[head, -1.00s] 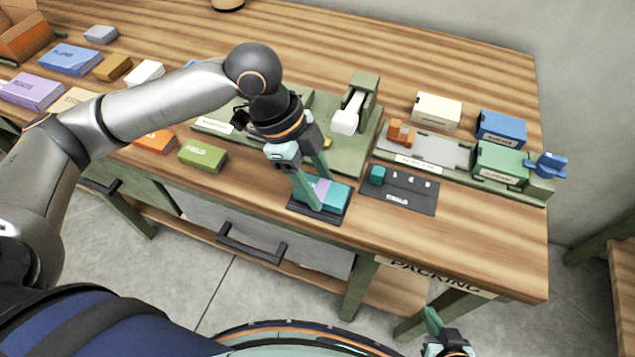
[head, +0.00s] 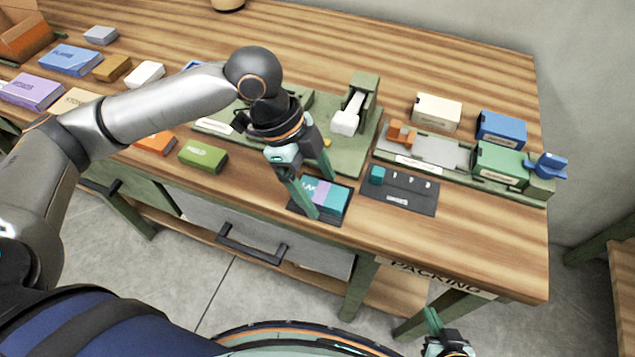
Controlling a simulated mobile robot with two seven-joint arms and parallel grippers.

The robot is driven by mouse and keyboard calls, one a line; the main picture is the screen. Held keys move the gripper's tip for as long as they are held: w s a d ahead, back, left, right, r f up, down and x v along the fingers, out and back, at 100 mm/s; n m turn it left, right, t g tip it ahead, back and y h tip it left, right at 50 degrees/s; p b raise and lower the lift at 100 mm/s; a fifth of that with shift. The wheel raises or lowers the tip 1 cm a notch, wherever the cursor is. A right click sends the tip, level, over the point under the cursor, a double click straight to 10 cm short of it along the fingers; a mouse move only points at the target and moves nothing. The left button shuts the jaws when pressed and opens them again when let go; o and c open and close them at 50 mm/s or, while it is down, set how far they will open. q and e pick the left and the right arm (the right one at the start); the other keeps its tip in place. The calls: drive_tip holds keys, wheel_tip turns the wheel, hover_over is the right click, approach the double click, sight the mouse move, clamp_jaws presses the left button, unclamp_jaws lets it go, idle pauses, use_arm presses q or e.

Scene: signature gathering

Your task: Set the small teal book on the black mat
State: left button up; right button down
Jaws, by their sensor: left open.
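The small teal book (head: 334,201), with a purple stripe across its cover, lies flat on the black mat (head: 299,208) near the table's front edge. The mat's dark rim shows around the book. My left gripper (head: 318,197) is open, pointing down over the book, with one finger at its front left and the other at its back. The near finger hides part of the cover, and I cannot tell whether either finger touches it. My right gripper (head: 441,330) is low at the bottom right, away from the table, mostly cut off by the frame.
A dark board (head: 408,203) with a teal cube (head: 377,175) lies just right of the mat. A green fixture (head: 350,150) stands behind. A green box (head: 203,156) and an orange box (head: 157,143) lie to the left. A drawer handle (head: 250,245) juts out below the front edge.

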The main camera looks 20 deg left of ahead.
use_arm(q)
drive_tip(key=p+v, duration=0.1)
drive_tip(key=v, duration=1.1)
drive_tip(key=shift+p, duration=0.35)
